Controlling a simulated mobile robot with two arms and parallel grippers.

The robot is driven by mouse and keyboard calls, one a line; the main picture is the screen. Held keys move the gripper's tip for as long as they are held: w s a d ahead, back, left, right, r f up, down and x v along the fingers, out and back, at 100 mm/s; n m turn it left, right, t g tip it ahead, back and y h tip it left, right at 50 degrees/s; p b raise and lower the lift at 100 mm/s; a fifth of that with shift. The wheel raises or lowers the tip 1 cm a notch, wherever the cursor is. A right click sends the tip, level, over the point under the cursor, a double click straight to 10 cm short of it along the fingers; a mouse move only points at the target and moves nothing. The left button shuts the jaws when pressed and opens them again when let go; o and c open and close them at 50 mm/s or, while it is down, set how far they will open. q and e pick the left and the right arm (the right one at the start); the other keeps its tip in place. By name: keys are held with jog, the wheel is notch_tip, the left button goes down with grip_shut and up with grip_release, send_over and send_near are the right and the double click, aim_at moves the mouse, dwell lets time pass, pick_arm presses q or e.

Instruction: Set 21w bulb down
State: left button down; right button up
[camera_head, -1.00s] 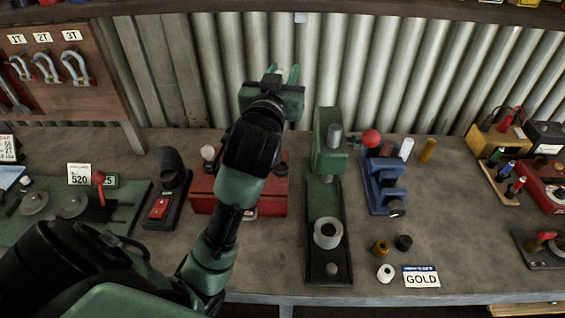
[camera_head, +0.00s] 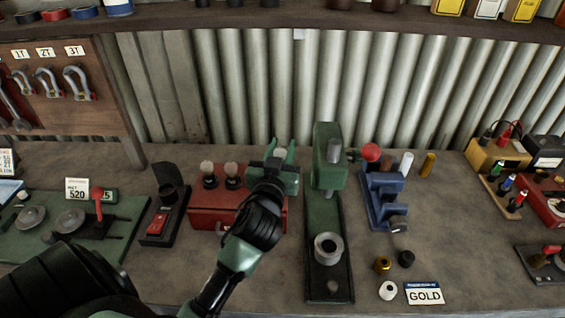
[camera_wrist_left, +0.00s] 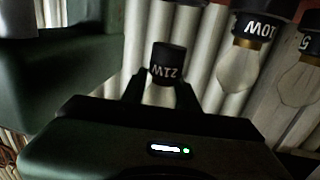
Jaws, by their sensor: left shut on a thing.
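My left gripper (camera_head: 279,152) is over the right end of the red box (camera_head: 235,216), with its fingers pointing away from me. It is shut on the 21W bulb (camera_wrist_left: 167,66), which sits between the fingers in the left wrist view. The bulb has a black base marked 21W and clear glass, and appears upside down there. In the head view the gripper mostly hides it, and I cannot tell whether its base touches the box. Two other bulbs stand in black holders on the box; the wrist view shows the 10W bulb (camera_wrist_left: 240,58) and one marked 5 (camera_wrist_left: 303,75).
A green press (camera_head: 328,165) stands close to the right of my gripper. A blue fixture (camera_head: 383,200) is beyond it. A black stand with a red switch (camera_head: 157,224) is left of the red box. Corrugated wall is behind, and a shelf (camera_head: 300,22) runs above.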

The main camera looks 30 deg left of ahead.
pick_arm(q)
jog(key=shift+f, duration=2.1)
jog(key=shift+f, duration=0.1)
jog(key=shift+f+b, duration=0.15)
jog(key=shift+b, duration=0.25)
jog(key=c, duration=1.1)
grip_release()
jog(key=shift+o, duration=0.2)
